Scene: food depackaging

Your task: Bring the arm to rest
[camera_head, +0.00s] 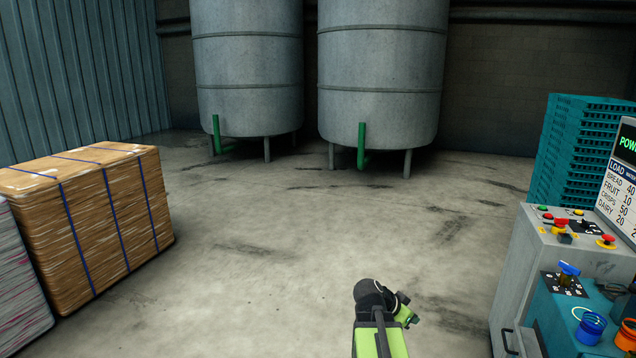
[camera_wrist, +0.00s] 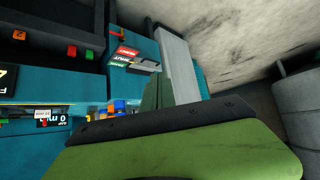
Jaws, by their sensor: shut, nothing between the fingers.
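My arm stands at the bottom of the head view, right of centre, folded up close to my body. My gripper (camera_head: 407,312) is the small green and black end at the arm's right side. It is shut and empty, and touches nothing that I can see. In the wrist view, my gripper (camera_wrist: 175,125) shows as a large green part with a dark strip, filling the lower middle.
A grey and teal machine with a control panel (camera_head: 565,228) and screen stands close on the right. Teal stacked crates (camera_head: 585,145) are behind it. Two grey tanks (camera_head: 380,75) stand at the back. The concrete floor (camera_head: 255,265) between is clear.

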